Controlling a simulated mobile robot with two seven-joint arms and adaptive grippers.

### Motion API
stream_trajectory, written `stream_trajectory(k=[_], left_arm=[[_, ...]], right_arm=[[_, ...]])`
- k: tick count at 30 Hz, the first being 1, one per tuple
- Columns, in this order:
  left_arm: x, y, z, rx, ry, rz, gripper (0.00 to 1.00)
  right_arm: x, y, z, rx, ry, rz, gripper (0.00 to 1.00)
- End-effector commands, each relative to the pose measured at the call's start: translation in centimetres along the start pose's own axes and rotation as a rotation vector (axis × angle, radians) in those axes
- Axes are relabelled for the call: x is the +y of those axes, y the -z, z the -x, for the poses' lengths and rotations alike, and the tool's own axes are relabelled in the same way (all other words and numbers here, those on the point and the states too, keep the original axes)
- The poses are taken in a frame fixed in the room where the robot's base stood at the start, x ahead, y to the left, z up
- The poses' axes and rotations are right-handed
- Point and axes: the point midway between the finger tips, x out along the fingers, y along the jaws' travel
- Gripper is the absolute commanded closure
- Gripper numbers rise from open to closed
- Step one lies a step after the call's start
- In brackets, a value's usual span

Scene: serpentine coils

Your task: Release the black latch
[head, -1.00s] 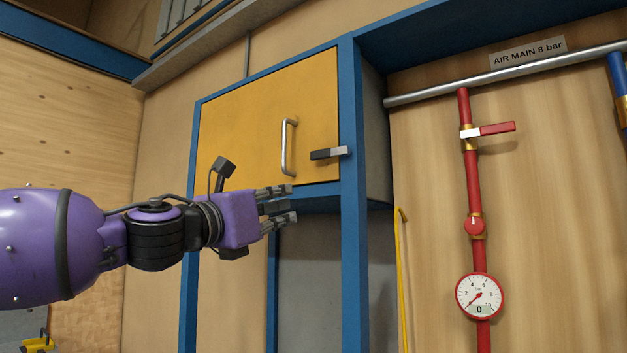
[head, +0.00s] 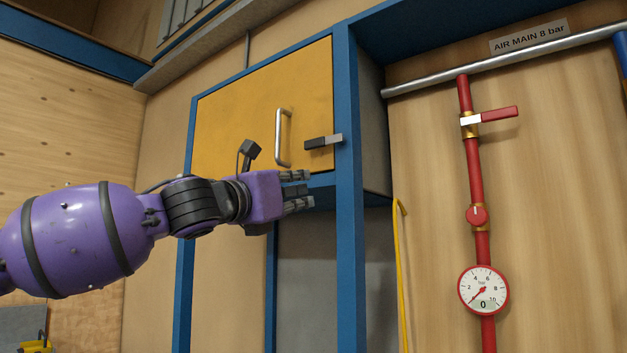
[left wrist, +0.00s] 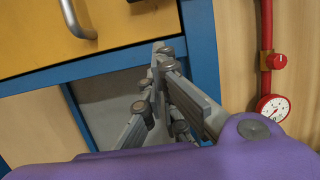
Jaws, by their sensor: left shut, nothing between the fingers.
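The black latch (head: 317,143) lies horizontally at the right edge of the yellow cabinet door (head: 232,108), its light metal end reaching onto the blue frame. The door looks closed, and a metal bar handle (head: 282,138) stands left of the latch. My left gripper (head: 306,190) is just below the latch and handle in the head view, apart from the latch, its fingers pointing right. In the left wrist view the left gripper (left wrist: 163,72) is shut and empty. My right gripper is out of view.
The blue cabinet frame (head: 350,240) runs down right of the door, with an open bay below. Further right are a yellow hose (head: 400,260), a red pipe with a red-handled valve (head: 495,115), and a gauge (head: 483,290) reading about zero.

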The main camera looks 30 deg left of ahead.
Motion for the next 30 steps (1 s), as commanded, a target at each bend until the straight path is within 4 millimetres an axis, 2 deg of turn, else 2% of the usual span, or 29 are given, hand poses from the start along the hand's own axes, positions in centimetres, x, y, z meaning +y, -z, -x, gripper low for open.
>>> stream_trajectory(k=[1,2,8,12,15,20,25,30], left_arm=[[0.2,1.1,-0.7,0.011,-0.003,-0.002,1.00],[0.5,1.3,-1.0,0.015,-0.009,-0.003,1.00],[0.1,1.2,-2.9,0.013,-0.003,-0.004,1.00],[-0.1,-2.2,-3.1,-0.002,-0.001,-0.004,1.00],[-0.1,-3.4,-3.2,-0.004,0.000,-0.002,1.00],[-0.1,-4.0,-3.5,-0.003,0.001,-0.001,1.00],[-0.1,-4.0,-3.5,-0.002,0.002,0.000,1.00],[-0.1,-4.0,-3.5,-0.002,0.002,-0.001,1.00]], right_arm=[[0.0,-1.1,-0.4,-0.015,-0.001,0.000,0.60],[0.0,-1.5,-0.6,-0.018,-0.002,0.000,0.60],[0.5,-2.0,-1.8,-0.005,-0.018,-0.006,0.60],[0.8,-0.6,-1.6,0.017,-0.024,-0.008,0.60],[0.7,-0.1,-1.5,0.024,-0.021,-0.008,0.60],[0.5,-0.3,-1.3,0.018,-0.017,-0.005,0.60],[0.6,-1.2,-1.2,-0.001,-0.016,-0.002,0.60],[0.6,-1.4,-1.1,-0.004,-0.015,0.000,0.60]])
